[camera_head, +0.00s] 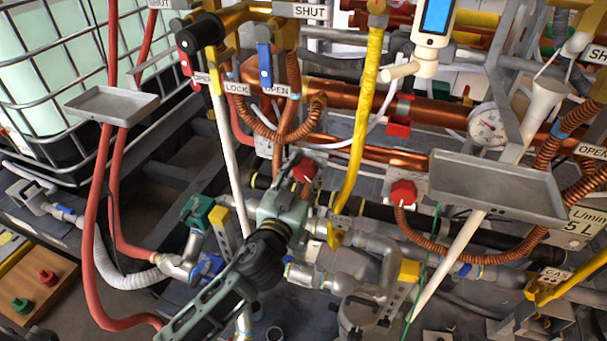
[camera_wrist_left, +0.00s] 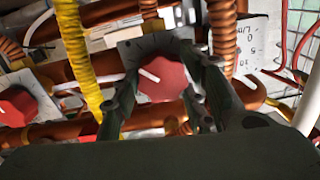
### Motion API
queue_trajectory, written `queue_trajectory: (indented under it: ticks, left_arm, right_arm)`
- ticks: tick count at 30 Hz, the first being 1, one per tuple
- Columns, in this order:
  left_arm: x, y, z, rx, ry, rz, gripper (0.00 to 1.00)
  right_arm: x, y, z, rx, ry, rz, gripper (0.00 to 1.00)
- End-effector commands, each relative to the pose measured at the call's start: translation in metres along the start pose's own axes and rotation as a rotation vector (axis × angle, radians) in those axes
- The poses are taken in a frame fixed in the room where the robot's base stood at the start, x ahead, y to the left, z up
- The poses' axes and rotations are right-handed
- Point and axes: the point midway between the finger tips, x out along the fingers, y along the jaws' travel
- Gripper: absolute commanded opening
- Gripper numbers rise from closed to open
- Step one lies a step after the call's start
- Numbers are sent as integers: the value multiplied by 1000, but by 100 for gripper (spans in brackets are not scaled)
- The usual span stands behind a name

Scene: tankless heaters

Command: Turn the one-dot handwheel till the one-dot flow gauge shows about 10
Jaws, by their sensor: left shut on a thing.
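My left gripper (camera_head: 292,178) reaches in from the lower left and is shut on a red handwheel (camera_head: 304,170). In the left wrist view this handwheel (camera_wrist_left: 163,80) sits between the two fingers (camera_wrist_left: 160,95), with a white pointer mark on its face. A second red handwheel (camera_head: 404,192) stands to the right and also shows in the left wrist view (camera_wrist_left: 16,106). A round white dial gauge (camera_head: 487,126) with a reddish needle is at the upper right; its reading is too small to tell. I cannot make out any dots. My right gripper is not in view.
A yellow hose (camera_head: 364,120) hangs just right of the held handwheel. Copper coil hoses (camera_head: 450,254) and pipes crowd around. A grey tray (camera_head: 497,185) stands below the gauge, and another tray (camera_head: 112,104) is at upper left. A scale plate (camera_wrist_left: 254,48) shows beside the handwheel.

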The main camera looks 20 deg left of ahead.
Motion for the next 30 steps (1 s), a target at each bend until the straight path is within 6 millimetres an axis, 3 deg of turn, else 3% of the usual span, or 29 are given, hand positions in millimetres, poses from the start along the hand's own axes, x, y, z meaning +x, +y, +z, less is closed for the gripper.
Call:
queue_trajectory:
  ticks: [8, 9, 15, 25, 30]
  left_arm:
    - [0, 3, -1, 7, 2, 6, 14]
    - [0, 3, -1, 7, 3, 6, 41]
    - [0, 2, -1, 7, 2, 5, 56]
    - [-2, 1, 0, 8, 1, 3, 56]
    - [-20, 2, 1, 6, -2, 3, 56]
  right_arm:
    - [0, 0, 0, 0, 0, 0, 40]
    - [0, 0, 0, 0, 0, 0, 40]
    - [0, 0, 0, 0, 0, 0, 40]
    - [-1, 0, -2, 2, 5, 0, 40]
    - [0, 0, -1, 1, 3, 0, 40]
